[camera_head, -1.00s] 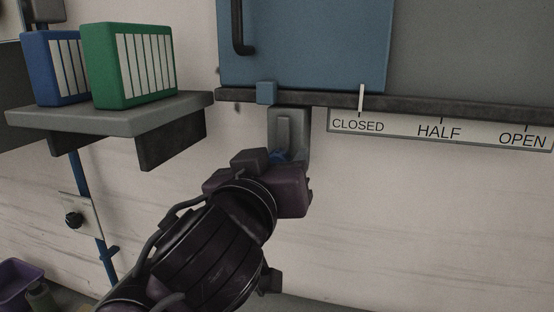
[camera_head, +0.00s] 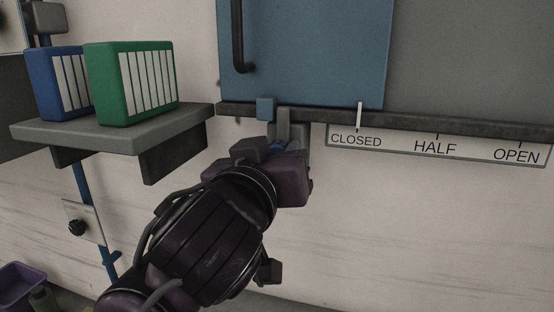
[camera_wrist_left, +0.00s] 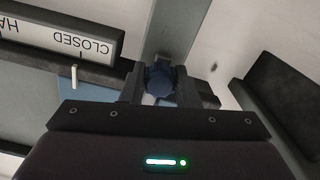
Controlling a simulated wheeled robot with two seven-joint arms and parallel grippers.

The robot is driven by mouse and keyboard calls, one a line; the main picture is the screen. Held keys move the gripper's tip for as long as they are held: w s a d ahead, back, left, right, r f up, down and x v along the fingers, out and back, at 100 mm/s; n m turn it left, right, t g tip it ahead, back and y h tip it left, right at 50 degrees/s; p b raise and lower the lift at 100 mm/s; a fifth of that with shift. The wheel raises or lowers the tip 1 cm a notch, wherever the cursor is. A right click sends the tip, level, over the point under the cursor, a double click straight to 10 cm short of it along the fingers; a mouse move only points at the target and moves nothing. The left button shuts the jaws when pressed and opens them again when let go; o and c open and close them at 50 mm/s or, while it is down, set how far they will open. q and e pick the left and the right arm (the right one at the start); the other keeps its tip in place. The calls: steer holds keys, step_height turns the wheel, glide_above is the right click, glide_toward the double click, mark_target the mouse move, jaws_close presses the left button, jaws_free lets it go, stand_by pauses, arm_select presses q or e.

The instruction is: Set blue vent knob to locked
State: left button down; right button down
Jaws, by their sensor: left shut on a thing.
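The blue vent knob (camera_wrist_left: 160,79) sits between the two fingers of my left gripper (camera_wrist_left: 158,84) in the left wrist view. The grey plate (camera_head: 300,131) behind the knob is mostly covered by the gripper. A blue block (camera_head: 266,107) on the rail is just above and left of the gripper. My right gripper is not in view.
A blue sliding panel (camera_head: 310,50) with a dark handle stands above the rail (camera_head: 450,124). Its white pointer (camera_head: 360,115) is at CLOSED on the label strip (camera_head: 435,147). A grey shelf (camera_head: 120,130) with blue and green slatted boxes is at left. The wall at lower right is clear.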

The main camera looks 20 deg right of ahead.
arm_select(q)
steer(key=shift+a+r, duration=0.1)
steer(key=shift+r, duration=0.2)
steer(key=c, duration=1.1)
jaws_free()
steer(key=shift+f, duration=0.1)
steer(key=b+v, duration=0.3)
steer(key=v, duration=0.4)
steer(key=shift+s+a, duration=0.2)
steer(key=shift+s, duration=0.15)
steer(key=shift+w, duration=0.1)
